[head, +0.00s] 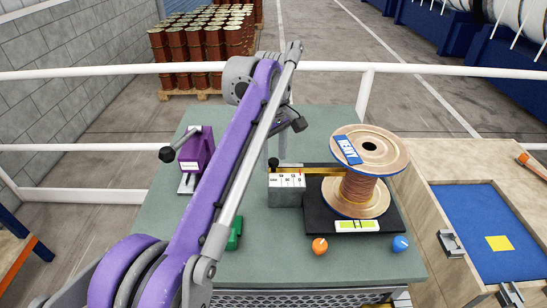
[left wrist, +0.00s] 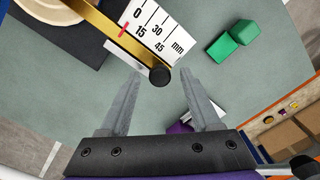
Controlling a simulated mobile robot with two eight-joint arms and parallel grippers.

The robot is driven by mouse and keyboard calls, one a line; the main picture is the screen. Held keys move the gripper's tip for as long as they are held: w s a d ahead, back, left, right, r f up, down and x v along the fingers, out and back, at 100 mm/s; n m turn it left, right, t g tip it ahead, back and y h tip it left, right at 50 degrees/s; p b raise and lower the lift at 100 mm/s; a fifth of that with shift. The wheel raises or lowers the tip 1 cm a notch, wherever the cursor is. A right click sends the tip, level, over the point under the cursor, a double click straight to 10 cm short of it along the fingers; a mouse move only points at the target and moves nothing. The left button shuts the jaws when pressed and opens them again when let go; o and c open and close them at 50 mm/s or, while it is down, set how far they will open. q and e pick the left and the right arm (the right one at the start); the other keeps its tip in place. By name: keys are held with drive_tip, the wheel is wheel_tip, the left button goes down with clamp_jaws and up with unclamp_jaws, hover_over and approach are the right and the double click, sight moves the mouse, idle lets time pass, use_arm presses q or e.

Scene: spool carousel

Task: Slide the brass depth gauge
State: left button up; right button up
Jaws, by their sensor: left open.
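The brass depth gauge is a flat brass bar (head: 312,170) running sideways beside the spool, with a black knob (head: 273,162) at its left end. In the left wrist view the brass bar (left wrist: 97,22) comes in from the top left, and its black knob (left wrist: 159,76) lies between my left gripper's fingertips in the picture. A white scale (head: 287,181) marked 0, 15, 30, 45 mm sits beside the bar; a red line shows near 15. My left gripper (left wrist: 160,84) is open, with a gap on both sides of the knob. My right gripper is not in view.
A wooden cable spool (head: 360,189) stands on a black base (head: 318,221) to the right. A purple device (head: 197,149) stands left, and green blocks (left wrist: 232,38) lie near the gauge. An orange knob (head: 320,245) and blue knob (head: 400,243) are at the front.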

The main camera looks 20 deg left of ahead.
use_arm(q)
clamp_jaws()
idle(0.3)
idle(1.2)
